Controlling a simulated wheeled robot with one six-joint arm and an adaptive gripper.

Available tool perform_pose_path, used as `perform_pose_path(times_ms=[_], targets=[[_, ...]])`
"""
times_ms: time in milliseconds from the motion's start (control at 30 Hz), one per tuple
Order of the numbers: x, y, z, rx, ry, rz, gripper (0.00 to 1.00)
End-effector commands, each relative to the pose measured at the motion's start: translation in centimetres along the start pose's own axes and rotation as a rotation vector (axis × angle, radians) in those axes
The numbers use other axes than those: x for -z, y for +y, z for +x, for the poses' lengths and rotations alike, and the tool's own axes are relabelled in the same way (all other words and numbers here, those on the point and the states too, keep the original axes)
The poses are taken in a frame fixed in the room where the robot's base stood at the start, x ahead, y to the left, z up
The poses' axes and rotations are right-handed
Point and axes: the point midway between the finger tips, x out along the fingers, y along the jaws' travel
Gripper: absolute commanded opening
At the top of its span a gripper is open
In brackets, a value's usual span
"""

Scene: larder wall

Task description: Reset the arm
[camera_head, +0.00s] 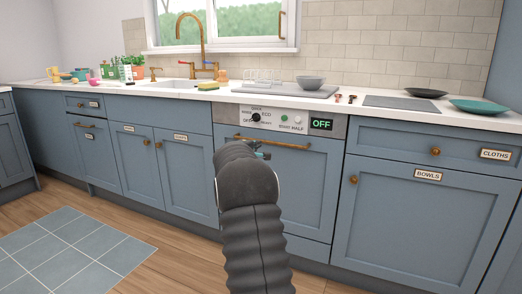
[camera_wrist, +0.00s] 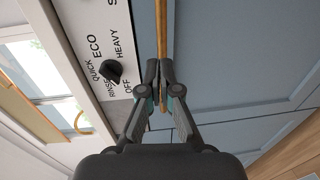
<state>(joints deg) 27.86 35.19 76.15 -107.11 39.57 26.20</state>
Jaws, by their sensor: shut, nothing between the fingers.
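My gripper (camera_wrist: 160,92) is shut and empty in the wrist view, its two fingertips together. It is close to the front of the dishwasher, beside the control panel (camera_wrist: 110,30) with its black dial (camera_wrist: 111,72). The brass handle bar (camera_wrist: 162,25) of the dishwasher door lines up with the fingertips; I cannot tell whether they touch it. In the head view my arm (camera_head: 248,200) reaches forward to the dishwasher door (camera_head: 300,190), which is closed. The gripper is mostly hidden behind the arm there. The panel's display (camera_head: 321,124) reads OFF.
Blue cabinets flank the dishwasher, with drawers labelled BOWLS (camera_head: 428,174) and CLOTHS (camera_head: 495,155) at right. The counter above holds a grey bowl (camera_head: 310,82), a teal plate (camera_head: 480,106), a dark plate (camera_head: 425,92) and a sponge (camera_head: 208,86). A blue mat (camera_head: 70,250) lies on the floor at left.

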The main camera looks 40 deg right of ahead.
Motion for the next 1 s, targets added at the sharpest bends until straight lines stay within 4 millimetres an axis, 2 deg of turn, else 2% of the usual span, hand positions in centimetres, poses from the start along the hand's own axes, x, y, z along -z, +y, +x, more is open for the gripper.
perform_pose_path(times_ms=[33, 200, 400, 600, 900, 967, 1000], targets=[[0.1, 0.2, -1.2, -0.002, 0.002, 0.0, 0.0], [0.3, 0.4, -4.6, 0.0, 0.004, 0.0, 0.0], [0.3, 0.6, -7.5, 0.001, 0.003, 0.0, 0.0], [0.2, 0.7, -8.6, 0.003, 0.002, 0.0, 0.0], [0.1, 0.7, -8.7, 0.003, -0.003, -0.03, 0.0], [-0.3, 0.1, -8.7, 0.029, -0.021, -0.032, 0.0], [-0.8, -1.0, -8.7, 0.06, -0.036, -0.03, 0.0]])
